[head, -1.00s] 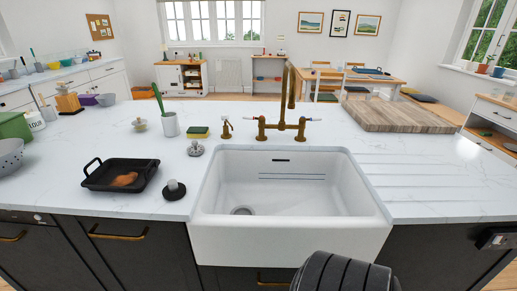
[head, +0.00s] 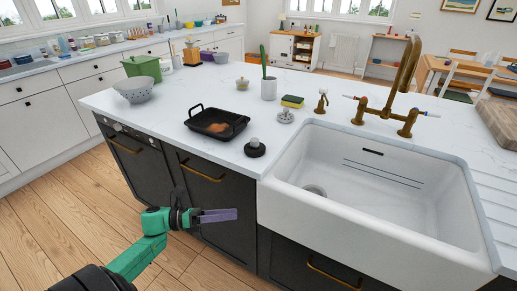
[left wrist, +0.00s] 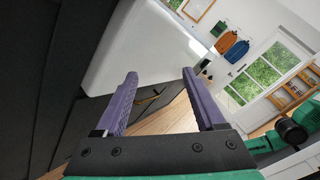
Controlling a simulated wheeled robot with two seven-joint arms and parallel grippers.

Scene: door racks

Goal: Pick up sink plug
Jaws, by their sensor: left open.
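A black disc with a grey knob (head: 255,148), which looks like the sink plug, lies on the white worktop left of the sink, near the front edge. A small silver strainer-like piece (head: 286,116) sits behind it. My left gripper (head: 236,214) has purple fingers and is in front of the dark cabinets, below the worktop edge and apart from the plug. In the left wrist view its two fingers (left wrist: 160,74) are spread with nothing between them. The plug does not show in that view. My right gripper is not in view.
The white sink (head: 350,215) has an open drain. A black pan (head: 216,124) with food stands left of the plug. A sponge (head: 292,101), a utensil cup (head: 269,90) and a brass tap (head: 395,100) are behind. Worktop around the plug is mostly clear.

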